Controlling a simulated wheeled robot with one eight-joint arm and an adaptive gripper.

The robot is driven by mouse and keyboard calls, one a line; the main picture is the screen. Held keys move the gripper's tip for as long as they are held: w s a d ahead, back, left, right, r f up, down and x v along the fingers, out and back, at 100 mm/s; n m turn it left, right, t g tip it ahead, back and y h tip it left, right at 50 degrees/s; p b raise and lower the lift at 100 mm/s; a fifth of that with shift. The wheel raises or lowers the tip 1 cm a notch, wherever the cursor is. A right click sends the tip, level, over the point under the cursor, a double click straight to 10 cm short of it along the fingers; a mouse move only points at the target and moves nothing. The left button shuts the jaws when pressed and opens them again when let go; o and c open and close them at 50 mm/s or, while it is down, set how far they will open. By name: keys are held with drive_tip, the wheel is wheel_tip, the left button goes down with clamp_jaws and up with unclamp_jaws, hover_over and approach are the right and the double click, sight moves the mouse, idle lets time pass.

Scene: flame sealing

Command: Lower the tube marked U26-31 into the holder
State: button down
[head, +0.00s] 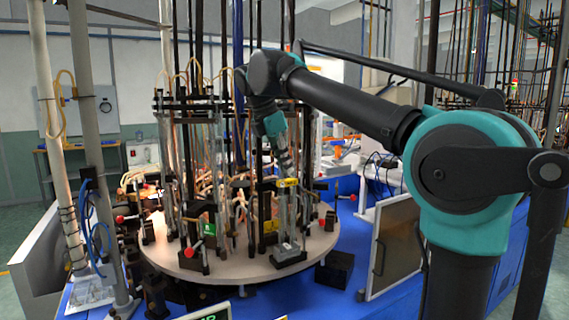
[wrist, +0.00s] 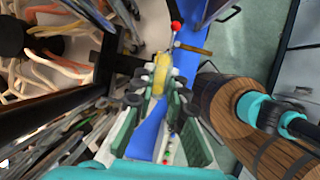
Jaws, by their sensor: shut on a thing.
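My gripper (head: 287,170) hangs at the end of my arm over the front right part of the round table. It is shut on a slim clear tube with a yellow band (head: 288,183). In the wrist view the yellow part of the tube (wrist: 161,74) sits between the fingertips of my gripper (wrist: 158,92). The marking is too small to read. In the head view the tube stands roughly upright above a grey metal holder (head: 288,252) near the table's edge. I cannot tell whether the tube's lower end touches the holder.
The round table (head: 200,262) carries several other upright stations with rods, hoses and red knobs (head: 189,252). They crowd the left of my gripper. A framed panel (head: 398,245) stands to the right on the blue base. In the wrist view a red knob (wrist: 176,26) lies beyond the fingertips.

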drive_tip(key=shift+f, duration=1.05)
idle(0.4)
drive_tip(key=c, duration=1.5)
unclamp_jaws()
drive_tip(key=shift+o, duration=0.2)
drive_tip(key=shift+r, duration=2.2)
drive_tip(key=shift+r, duration=0.1)
drive_tip(key=v, duration=1.1)
drive_tip(key=shift+r, duration=0.4)
drive_tip(key=shift+s, duration=0.1)
